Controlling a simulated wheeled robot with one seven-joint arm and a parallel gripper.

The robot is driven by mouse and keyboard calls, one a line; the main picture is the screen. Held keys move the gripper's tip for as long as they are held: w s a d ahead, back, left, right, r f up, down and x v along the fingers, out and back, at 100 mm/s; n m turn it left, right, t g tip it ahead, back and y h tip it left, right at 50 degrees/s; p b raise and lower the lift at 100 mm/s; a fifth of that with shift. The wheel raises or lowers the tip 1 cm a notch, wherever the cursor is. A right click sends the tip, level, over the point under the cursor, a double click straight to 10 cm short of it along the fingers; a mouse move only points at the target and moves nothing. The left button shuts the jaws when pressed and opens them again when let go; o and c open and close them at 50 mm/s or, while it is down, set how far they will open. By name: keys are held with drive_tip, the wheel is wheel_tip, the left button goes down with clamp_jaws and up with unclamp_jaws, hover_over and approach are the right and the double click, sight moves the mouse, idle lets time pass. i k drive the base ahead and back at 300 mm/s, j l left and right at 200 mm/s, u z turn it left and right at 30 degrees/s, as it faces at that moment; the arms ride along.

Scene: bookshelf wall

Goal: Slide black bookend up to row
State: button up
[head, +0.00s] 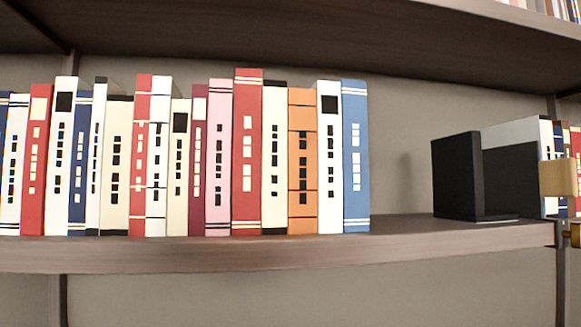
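The black bookend (456,176) stands upright on the shelf in the right part of the head view. Its dark flat foot shows at the bottom, toward the right. The row of upright books (248,155) fills the left and middle of the shelf and ends at a blue book (355,155). A clear gap of bare shelf lies between the blue book and the bookend.
More books (549,150) stand right of the bookend, with a large dark-sided one (511,175) close behind it. The shelf board (200,255) has a free front edge. An upper shelf (270,35) overhangs the row. Some books show at the top right.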

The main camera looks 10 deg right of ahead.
sight(458, 172)
drive_tip(key=l+u, duration=0.45)
drive_tip(key=l, duration=0.2)
drive_tip(key=l+u, duration=0.45)
drive_tip(key=l, duration=0.15)
drive_tip(key=k, duration=0.1)
drive_tip(key=j, duration=0.05)
